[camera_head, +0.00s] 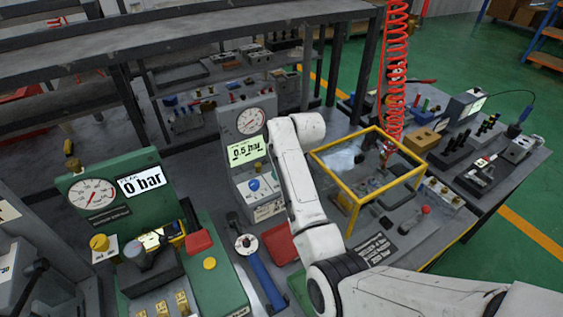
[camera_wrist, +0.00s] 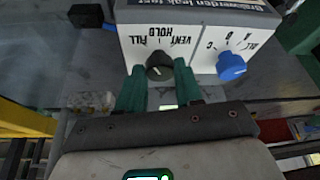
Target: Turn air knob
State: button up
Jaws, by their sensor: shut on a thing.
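In the wrist view, a dark round knob (camera_wrist: 159,64) sits on a white panel (camera_wrist: 195,38) under the labels VENT, HOLD and FILL. My gripper (camera_wrist: 160,76) has its two green fingers on either side of this knob, shut on it. A blue knob (camera_wrist: 231,66) with the labels A, B, C and ALL is to its right. In the head view, the blue knob (camera_head: 253,185) shows on the grey test unit (camera_head: 222,122), whose display (camera_head: 246,151) reads 0.5 bar. My white arm hides my gripper and the dark knob there.
A green unit (camera_head: 75,182) with a gauge and a 0 bar display stands at the left. A yellow frame (camera_head: 338,189) stands right of my arm, with a red coiled hose (camera_head: 397,70) above it. A blue-handled tool (camera_head: 262,275) and a red tray (camera_head: 279,243) lie in front.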

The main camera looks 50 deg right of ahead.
jog(key=shift+d+n+y+p, duration=0.15)
jog(key=shift+n+y+p, duration=0.6)
jog(key=shift+n, duration=1.05)
jog(key=o, duration=1)
jog(key=shift+o, duration=0.2)
jog(key=b+v, duration=0.1)
jog(key=v, duration=0.9)
jog(key=shift+r, duration=0.4)
jog(key=shift+d, duration=0.1)
